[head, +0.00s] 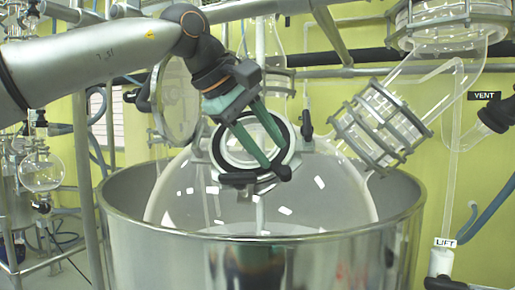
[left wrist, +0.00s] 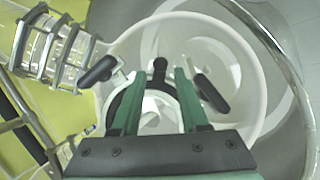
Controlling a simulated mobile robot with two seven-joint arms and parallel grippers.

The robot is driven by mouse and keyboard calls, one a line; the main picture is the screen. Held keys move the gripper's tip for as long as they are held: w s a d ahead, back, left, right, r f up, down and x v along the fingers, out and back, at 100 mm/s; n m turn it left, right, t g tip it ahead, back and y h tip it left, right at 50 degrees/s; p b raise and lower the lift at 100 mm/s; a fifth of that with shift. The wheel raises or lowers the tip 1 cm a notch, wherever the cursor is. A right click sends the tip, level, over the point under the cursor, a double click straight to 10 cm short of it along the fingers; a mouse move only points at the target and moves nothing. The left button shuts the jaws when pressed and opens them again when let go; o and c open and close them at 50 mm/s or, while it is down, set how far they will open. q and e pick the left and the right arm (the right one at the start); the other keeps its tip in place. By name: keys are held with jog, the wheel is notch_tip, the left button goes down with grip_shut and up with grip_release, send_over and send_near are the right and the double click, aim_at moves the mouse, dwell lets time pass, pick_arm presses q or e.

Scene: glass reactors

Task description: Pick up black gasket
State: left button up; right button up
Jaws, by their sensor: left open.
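The black gasket (head: 293,146) is a dark ring on the round port at the front of the glass reactor vessel (head: 335,190). In the left wrist view a dark arc of it (left wrist: 116,104) shows beside the left finger, and the fingers and gripper body hide part of the ring. My left gripper (head: 276,156) has green fingers spread apart, lying across the ring's opening in the head view. In the left wrist view the open left gripper (left wrist: 158,74) has nothing clearly between its fingertips. I cannot tell whether the fingers touch the ring. My right gripper is not in view.
A steel pot (head: 160,245) surrounds the vessel's lower part. Black clamp handles (left wrist: 212,94) flank the port closely. A caged glass joint (head: 380,125) rises at the right. Metal rails (head: 345,72) and a round glass flask (head: 42,172) stand behind.

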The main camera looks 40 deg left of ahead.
aim_at(284, 169)
pick_arm(q)
jog(key=x, duration=0.5)
jog(key=shift+s, duration=0.1)
jog(key=shift+c, duration=0.2)
grip_shut()
